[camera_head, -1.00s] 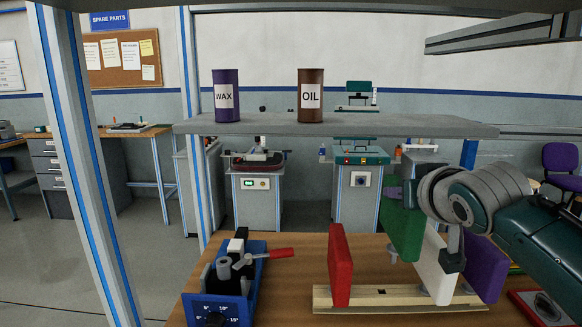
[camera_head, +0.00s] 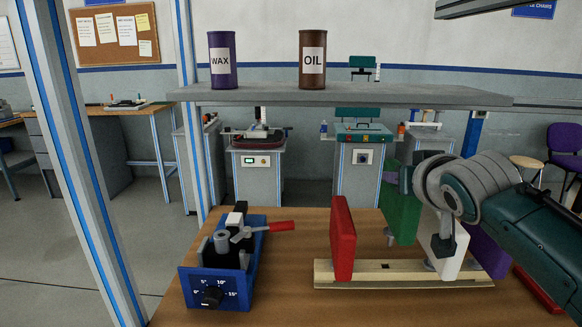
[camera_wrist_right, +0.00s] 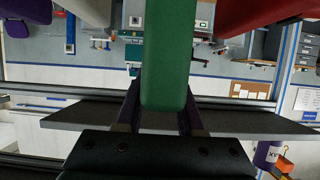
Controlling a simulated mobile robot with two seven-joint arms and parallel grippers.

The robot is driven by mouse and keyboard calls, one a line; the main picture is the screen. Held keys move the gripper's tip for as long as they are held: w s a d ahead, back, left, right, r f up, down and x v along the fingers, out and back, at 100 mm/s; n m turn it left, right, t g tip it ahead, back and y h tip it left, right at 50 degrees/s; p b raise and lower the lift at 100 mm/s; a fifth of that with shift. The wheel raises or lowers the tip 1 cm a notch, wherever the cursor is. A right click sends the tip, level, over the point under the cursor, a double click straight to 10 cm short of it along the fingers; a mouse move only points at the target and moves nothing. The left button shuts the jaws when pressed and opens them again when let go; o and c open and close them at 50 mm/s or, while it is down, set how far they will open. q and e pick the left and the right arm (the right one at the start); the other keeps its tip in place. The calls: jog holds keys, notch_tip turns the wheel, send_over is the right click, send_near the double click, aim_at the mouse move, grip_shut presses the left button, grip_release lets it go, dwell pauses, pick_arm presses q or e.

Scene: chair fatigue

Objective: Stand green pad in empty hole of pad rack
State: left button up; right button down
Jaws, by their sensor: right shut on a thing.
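The green pad (camera_head: 404,216) is upright in my right gripper (camera_head: 396,176), with a short grey peg (camera_head: 388,236) under it. It appears above or behind the pad rack (camera_head: 345,275), not seated in it; its right part is hidden by the white pad and my arm. The empty hole (camera_head: 385,266) shows between the red pad (camera_head: 343,240) and the white pad (camera_head: 451,252). A purple pad (camera_head: 487,250) stands at the rack's right end. In the right wrist view the green pad (camera_wrist_right: 165,55) sits between my gripper's fingers (camera_wrist_right: 160,112). My left gripper is out of view.
A blue clamp fixture (camera_head: 215,283) with a red handle stands left of the rack on the wooden bench (camera_head: 285,265). A grey shelf (camera_head: 340,95) with wax (camera_head: 222,60) and oil (camera_head: 312,60) cans crosses above. A blue-striped post (camera_head: 75,150) stands at left.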

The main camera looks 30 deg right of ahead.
aim_at(395, 217)
jog(key=shift+f+b, duration=1.35)
jog(key=shift+f, duration=0.6)
jog(key=shift+p, duration=0.45)
jog(key=shift+f+b, duration=0.5)
jog(key=shift+f, duration=0.05)
jog(key=shift+f+b, duration=1.1)
jog(key=shift+f, duration=0.25)
jog(key=shift+w+f+b, duration=0.1)
jog(key=shift+f+b, duration=0.15)
jog(key=shift+b, duration=0.1)
